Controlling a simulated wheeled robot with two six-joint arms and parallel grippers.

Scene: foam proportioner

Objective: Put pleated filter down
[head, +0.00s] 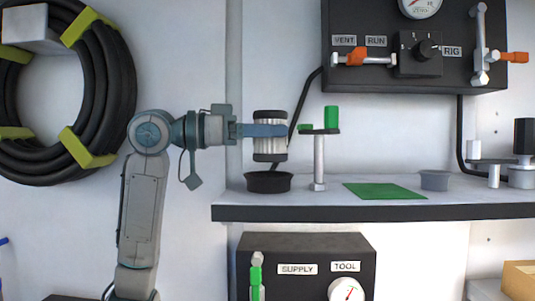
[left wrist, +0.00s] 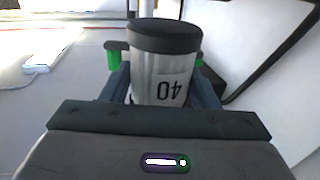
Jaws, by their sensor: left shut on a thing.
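The pleated filter (head: 270,148) is a pale ribbed cylinder with black end caps. My left gripper (head: 280,130) is shut around its middle and holds it upright. In the head view it appears just above a black round dish (head: 268,182) on the shelf, with a small gap between them. In the left wrist view the filter (left wrist: 165,75) stands between the fingers of my left gripper (left wrist: 165,90), and an upside-down "40" shows on its side. My right gripper is not in view.
The shelf (head: 380,211) carries a post with green pieces (head: 319,150), a green mat (head: 385,191) and a grey cup (head: 435,180). A panel with a gauge and valves (head: 425,45) hangs above. A supply box (head: 305,268) is below.

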